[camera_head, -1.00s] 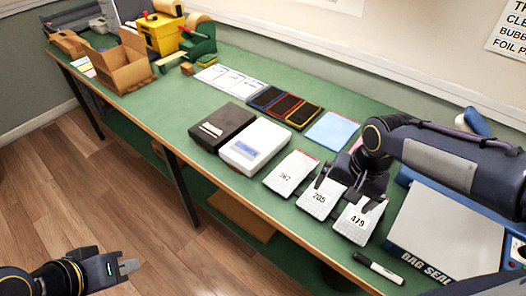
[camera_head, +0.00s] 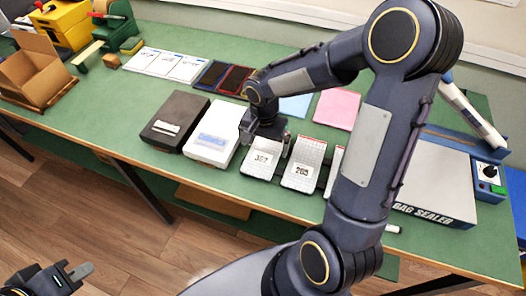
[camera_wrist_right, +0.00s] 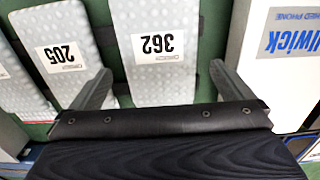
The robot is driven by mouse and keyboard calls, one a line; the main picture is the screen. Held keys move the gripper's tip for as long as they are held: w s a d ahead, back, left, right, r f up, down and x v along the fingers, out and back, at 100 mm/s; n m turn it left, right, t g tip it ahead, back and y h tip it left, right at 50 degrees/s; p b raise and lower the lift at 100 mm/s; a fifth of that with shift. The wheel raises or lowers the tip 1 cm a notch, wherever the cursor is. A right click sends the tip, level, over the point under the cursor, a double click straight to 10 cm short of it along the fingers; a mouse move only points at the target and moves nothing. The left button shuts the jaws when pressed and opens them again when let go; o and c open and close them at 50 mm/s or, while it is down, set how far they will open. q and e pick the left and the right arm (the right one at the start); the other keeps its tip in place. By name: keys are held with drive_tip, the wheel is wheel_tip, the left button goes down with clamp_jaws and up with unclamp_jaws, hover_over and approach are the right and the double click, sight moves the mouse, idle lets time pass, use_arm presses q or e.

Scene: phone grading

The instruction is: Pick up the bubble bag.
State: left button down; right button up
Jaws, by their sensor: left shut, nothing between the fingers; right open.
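Three white bubble bags with printed number labels lie in a row near the table's front edge. The bag marked 362 (camera_head: 259,164) is at the left of the row; it also shows in the right wrist view (camera_wrist_right: 152,80). The bag marked 205 (camera_head: 304,171) lies beside it, also in the right wrist view (camera_wrist_right: 62,72). The third bag (camera_head: 335,168) is mostly hidden behind my right arm. My right gripper (camera_head: 265,142) is open over the 362 bag, its fingers on either side of it. My left gripper (camera_head: 75,272) is shut and empty, away from the table.
A white phone box (camera_head: 213,141) stands just left of the 362 bag, beside a black box (camera_head: 175,118). Dark trays (camera_head: 225,76) and blue and pink sheets (camera_head: 337,109) lie behind. The bag sealer (camera_head: 440,185) is on the right.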

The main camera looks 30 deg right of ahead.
sight(266, 150)
drive_tip(key=shift+f, duration=1.4)
drive_tip(key=c, duration=1)
drive_tip(key=shift+r, duration=0.15)
